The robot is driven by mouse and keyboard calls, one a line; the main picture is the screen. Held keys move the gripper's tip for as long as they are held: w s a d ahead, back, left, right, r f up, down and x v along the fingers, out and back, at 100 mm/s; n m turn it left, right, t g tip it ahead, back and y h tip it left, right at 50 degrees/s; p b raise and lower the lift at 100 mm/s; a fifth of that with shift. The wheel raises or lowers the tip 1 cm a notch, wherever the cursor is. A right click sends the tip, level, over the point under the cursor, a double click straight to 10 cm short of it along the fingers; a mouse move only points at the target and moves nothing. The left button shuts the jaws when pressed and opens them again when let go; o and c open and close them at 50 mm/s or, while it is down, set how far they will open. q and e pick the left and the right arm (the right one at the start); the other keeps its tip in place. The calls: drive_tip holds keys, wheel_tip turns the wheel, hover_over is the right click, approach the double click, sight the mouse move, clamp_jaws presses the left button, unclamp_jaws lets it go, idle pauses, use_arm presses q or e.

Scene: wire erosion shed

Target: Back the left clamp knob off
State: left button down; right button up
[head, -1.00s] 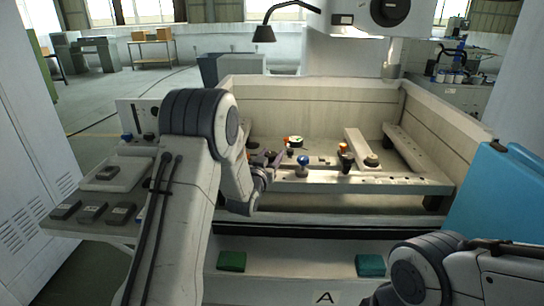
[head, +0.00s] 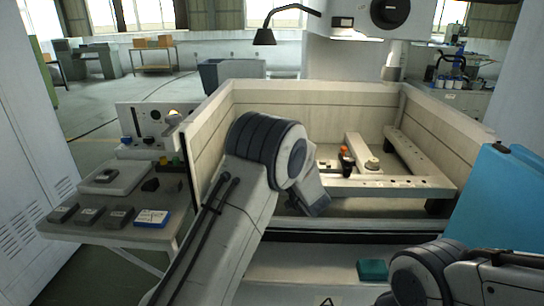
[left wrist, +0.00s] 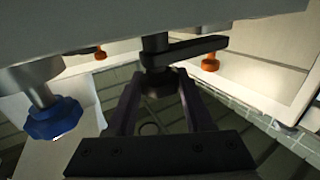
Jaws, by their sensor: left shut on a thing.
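My left gripper (left wrist: 158,88) shows in the left wrist view with its two dark fingers on either side of a black knob (left wrist: 158,80), shut on it. The knob sits on a dark post beside a black lever (left wrist: 198,47), under a pale bar (left wrist: 110,30). A blue knob (left wrist: 55,118) hangs to the left, apart from the fingers. My right gripper is out of view; only its arm shows at the lower right.
Orange knobs (left wrist: 210,63) stand beyond the fingers. The open tank (head: 330,97) has pale walls around a rail (head: 400,187) and an orange-topped clamp (head: 345,157). A side table (head: 110,235) with small boxes stands left, a blue panel (head: 497,200) right.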

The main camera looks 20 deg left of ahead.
use_arm(q)
drive_tip(key=shift+r+n+g+y+p, duration=0.1)
drive_tip(key=shift+n+g+y+p, duration=0.4)
drive_tip(key=shift+n+g+y, duration=0.75)
drive_tip(key=shift+g, duration=0.25)
drive_tip(key=shift+c, duration=1.4)
unclamp_jaws()
drive_tip(key=b+v, duration=0.1)
drive_tip(key=v, duration=0.9)
drive_tip(key=shift+d+b, duration=0.2)
drive_tip(key=shift+b, duration=0.1)
drive_tip(key=shift+s+d, duration=0.1)
